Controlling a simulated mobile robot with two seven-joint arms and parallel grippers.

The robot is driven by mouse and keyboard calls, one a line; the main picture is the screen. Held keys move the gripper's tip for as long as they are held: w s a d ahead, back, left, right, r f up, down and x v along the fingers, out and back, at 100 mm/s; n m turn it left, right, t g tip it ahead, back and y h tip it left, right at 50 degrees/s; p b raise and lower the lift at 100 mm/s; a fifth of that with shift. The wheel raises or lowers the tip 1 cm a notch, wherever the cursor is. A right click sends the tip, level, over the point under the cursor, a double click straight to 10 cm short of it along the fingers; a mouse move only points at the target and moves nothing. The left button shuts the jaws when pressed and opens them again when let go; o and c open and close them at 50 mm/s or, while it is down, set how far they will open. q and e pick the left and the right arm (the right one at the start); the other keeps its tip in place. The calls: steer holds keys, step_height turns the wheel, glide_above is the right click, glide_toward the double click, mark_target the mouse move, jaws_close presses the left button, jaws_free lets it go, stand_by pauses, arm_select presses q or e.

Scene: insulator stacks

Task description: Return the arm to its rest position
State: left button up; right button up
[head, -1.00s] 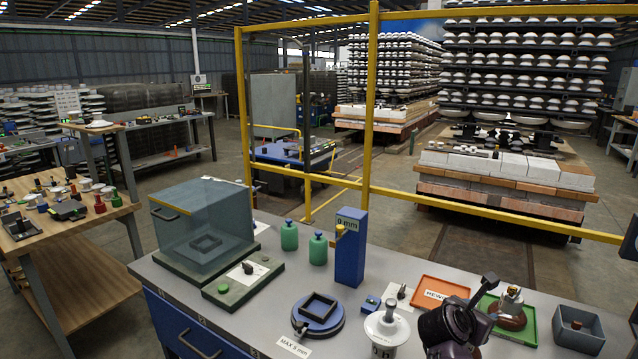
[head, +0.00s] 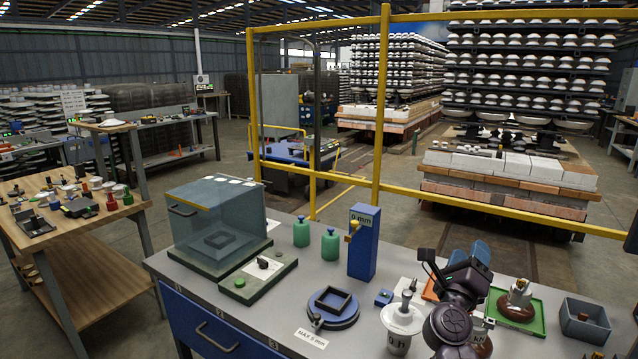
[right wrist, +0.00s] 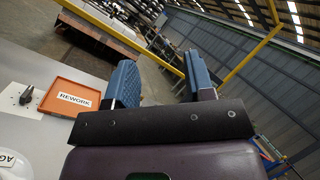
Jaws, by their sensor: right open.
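My right arm rises from the lower right of the head view. Its gripper (head: 470,252) is raised above the workbench, in front of the orange REWORK tray and left of the green tray. In the right wrist view the two blue fingers (right wrist: 160,82) stand apart with nothing between them, pointing out past the bench towards the hall. The gripper touches no object that I can see. My left gripper is in neither view.
Close to my right arm stand a white insulator (head: 402,322), a green tray (head: 537,326) with a brown insulator (head: 517,304), and a grey bin (head: 585,322). The orange tray (right wrist: 70,97) is partly hidden in the head view. A blue gauge post (head: 363,245) stands farther left.

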steer(key=s+a+f+n+y, duration=0.45)
steer(key=f+n+y, duration=0.3)
steer(key=n, duration=0.75)
steer(key=s+a+f+n+y, duration=0.3)
steer(key=s+f+n+y, duration=0.4)
steer(key=n, duration=0.7)
steer(key=s+d+f+n+g+h, duration=0.1)
steer(key=s+d+f+n+g, duration=0.1)
steer(key=s+f, duration=0.7)
steer(key=s+d+f+n+g+h, duration=0.1)
steer(key=s+f+g, duration=0.4)
steer(key=s+f, duration=0.5)
steer(key=s+d+n, duration=0.1)
steer(key=s+d, duration=0.1)
steer(key=s, duration=0.2)
steer(key=shift+s+f+n, duration=0.15)
steer(key=shift+s+n, duration=0.05)
steer(key=shift+n, duration=0.1)
